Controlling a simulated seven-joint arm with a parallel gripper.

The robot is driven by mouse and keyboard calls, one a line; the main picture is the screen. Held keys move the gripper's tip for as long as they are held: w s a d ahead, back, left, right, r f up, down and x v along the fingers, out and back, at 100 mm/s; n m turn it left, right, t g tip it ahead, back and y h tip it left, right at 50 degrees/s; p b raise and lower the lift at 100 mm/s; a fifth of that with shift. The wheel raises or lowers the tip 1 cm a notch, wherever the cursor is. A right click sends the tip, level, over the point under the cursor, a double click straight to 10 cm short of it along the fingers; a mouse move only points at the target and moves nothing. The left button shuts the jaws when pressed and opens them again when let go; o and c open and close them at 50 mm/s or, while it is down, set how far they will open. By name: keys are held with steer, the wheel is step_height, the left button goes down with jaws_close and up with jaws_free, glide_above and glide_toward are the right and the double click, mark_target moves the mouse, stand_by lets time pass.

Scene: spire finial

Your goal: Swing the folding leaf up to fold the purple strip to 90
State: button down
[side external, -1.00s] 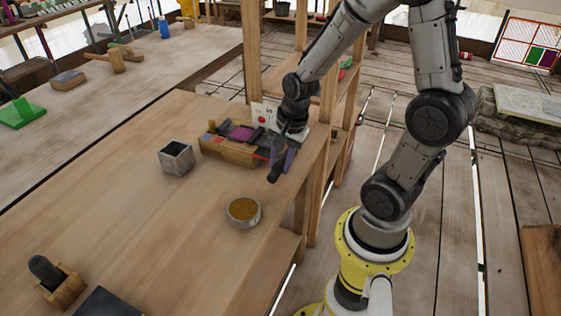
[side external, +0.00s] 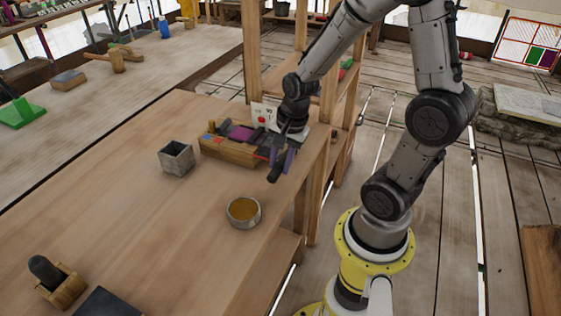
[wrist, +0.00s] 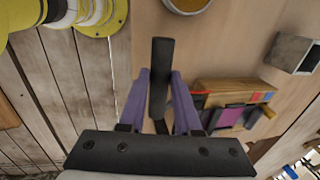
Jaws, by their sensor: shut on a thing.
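The wooden folding block (side external: 228,150) stands near the right edge of the bench, with dark bars on top. The purple strip (side external: 241,132) lies between the bars; it also shows in the wrist view (wrist: 230,118). My gripper (side external: 279,161) is at the block's right end. In the wrist view its two purple fingers (wrist: 159,78) are shut on a dark bar-like handle (wrist: 159,62), which points away from the wrist. How the handle joins the leaf is hidden by my gripper, and the strip's bend angle cannot be told.
A white card with a red dot (side external: 262,114) stands behind the block. A grey square cup (side external: 176,158) is to its left, and a round bowl (side external: 243,212) is in front. A wooden shelf post (side external: 318,185) rises close to my gripper. The bench's left middle is clear.

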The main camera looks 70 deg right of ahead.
steer(key=shift+r, duration=0.1)
steer(key=shift+w+r+g, duration=0.7)
steer(key=shift+r+g, duration=0.25)
steer(key=shift+g, duration=0.15)
steer(key=w+r+g, duration=0.3)
steer(key=w+g, duration=0.4)
steer(key=w, duration=0.7)
steer(key=shift+w, duration=0.2)
steer(key=shift+a+r, duration=0.1)
steer(key=c, duration=0.6)
jaws_free()
steer(key=shift+r, duration=0.2)
steer(key=shift+w, duration=0.1)
